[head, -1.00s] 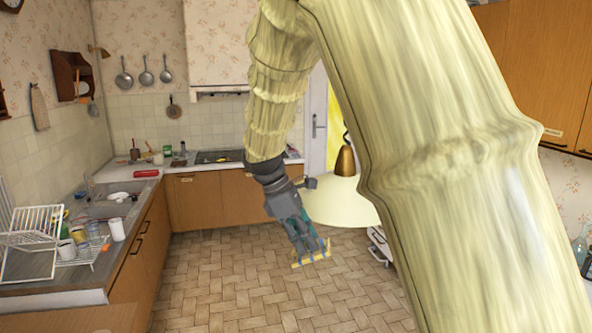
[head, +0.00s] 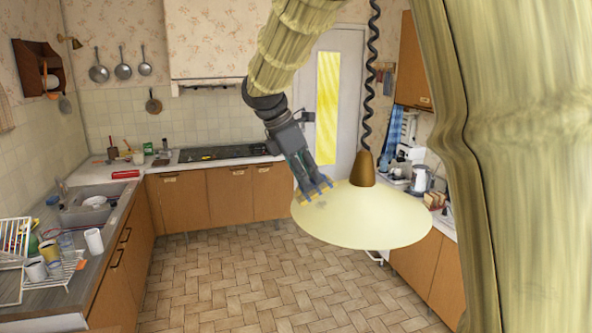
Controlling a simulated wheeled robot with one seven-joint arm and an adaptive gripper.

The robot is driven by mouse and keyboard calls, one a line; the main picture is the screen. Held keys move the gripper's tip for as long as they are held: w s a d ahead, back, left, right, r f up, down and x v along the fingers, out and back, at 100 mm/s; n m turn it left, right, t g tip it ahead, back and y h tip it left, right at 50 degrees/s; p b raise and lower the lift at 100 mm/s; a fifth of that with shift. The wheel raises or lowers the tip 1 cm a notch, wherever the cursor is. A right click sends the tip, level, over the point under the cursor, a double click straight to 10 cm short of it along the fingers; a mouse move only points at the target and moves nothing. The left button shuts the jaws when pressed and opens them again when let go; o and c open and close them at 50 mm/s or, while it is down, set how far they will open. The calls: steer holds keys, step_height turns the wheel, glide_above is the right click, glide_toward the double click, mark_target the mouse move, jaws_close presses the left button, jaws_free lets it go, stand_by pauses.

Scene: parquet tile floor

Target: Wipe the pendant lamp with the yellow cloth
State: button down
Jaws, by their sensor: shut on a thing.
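The pendant lamp (head: 375,222) hangs right of centre in the head view, with a wide cream shade, a brass-brown cap and a dark coiled cord. My gripper (head: 314,190) is at the upper left edge of the shade, pointing down. It is shut on the yellow cloth (head: 319,188), which shows as a small strip at the fingertips. The cloth overlaps the shade's left rim in the picture; I cannot tell for sure whether it touches. A greyish smudge shows on the shade just below the fingertips.
A counter with a sink (head: 88,208), a dish rack (head: 12,245) and mugs runs along the left. A hob (head: 222,153) is at the back. A kettle (head: 419,178) stands on the right counter. The parquet floor (head: 260,285) in the middle is clear.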

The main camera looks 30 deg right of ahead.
mark_target(318, 187)
steer(key=shift+s+r, duration=0.3)
steer(key=shift+s, duration=0.25)
steer(key=shift+s+r, duration=0.25)
steer(key=shift+s, duration=0.25)
steer(key=shift+w+d+f, duration=0.1)
steer(key=shift+w+f, duration=0.65)
steer(key=shift+w, duration=0.1)
steer(key=shift+d+f, duration=0.15)
steer(key=shift+f, duration=0.1)
steer(key=shift+s+d+f+b, duration=0.15)
steer(key=shift+s+d+f, duration=0.2)
steer(key=shift+f, duration=0.3)
steer(key=shift+s+d+f+b, duration=0.15)
steer(key=shift+s+d+f, duration=0.2)
steer(key=shift+f, duration=0.25)
steer(key=shift+w+f, duration=0.1)
steer(key=shift+w, duration=0.25)
steer(key=shift+s, duration=0.35)
steer(key=shift+w+d+f, duration=0.2)
steer(key=shift+f, duration=0.1)
steer(key=shift+s+f, duration=0.1)
steer(key=shift+s, duration=0.05)
